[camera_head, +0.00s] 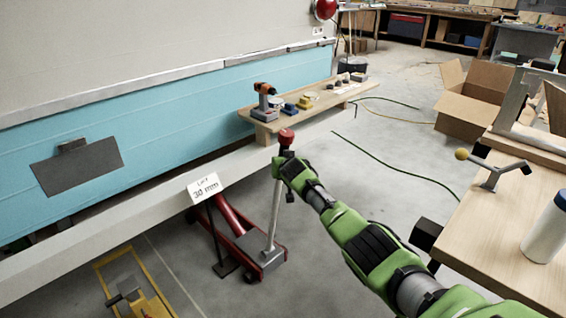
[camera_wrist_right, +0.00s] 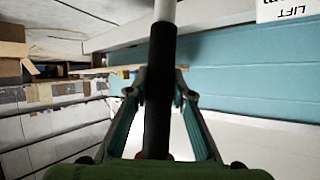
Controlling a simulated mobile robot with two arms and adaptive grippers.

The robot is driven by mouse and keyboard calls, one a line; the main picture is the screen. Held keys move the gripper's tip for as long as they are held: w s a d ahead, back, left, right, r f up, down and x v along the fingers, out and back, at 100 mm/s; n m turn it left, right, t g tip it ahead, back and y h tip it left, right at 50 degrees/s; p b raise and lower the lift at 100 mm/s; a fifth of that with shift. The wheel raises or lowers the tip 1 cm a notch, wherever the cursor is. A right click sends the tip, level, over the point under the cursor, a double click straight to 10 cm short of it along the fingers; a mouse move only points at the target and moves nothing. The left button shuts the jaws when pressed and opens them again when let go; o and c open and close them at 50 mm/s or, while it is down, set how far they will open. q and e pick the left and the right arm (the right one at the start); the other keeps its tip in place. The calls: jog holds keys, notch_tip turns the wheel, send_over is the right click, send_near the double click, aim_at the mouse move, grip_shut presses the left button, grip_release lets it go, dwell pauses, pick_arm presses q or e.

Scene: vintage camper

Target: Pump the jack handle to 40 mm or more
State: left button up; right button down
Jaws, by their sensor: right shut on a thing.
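The red floor jack (camera_head: 268,258) stands on the floor by the white sill of the blue camper. Its grey handle (camera_head: 273,215) rises almost upright to a red knob (camera_head: 286,137). My right gripper (camera_head: 283,163) is shut on the handle's upper part, just below the knob. In the right wrist view the handle's black grip (camera_wrist_right: 160,75) runs between the two fingers (camera_wrist_right: 159,98). A white card (camera_head: 205,187) above the jack appears to read "Lift 30 mm"; only its edge shows in the right wrist view (camera_wrist_right: 285,9). My left gripper is not in view.
A wooden board (camera_head: 318,107) with a drill (camera_head: 265,103) and small items lies along the camper side. A wooden workbench (camera_head: 515,225) with a white bottle (camera_head: 546,230) stands at right. A cardboard box (camera_head: 468,112) and green cable lie behind.

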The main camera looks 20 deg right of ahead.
jog(key=shift+w+a+r, duration=0.15)
jog(key=shift+w+r, duration=0.15)
jog(key=shift+r, duration=0.45)
jog(key=c, duration=1.7)
grip_release()
jog(key=shift+w+f, duration=0.1)
jog(key=shift+w+a+f, duration=0.2)
jog(key=shift+w+f, duration=0.05)
jog(key=shift+f, duration=0.2)
jog(key=shift+s+d, duration=0.1)
jog(key=shift+s, duration=0.3)
jog(key=shift+s+r, duration=0.2)
jog(key=shift+s, duration=0.25)
jog(key=v, duration=1)
jog(key=shift+s+a+r, duration=0.15)
jog(key=shift+a, duration=0.05)
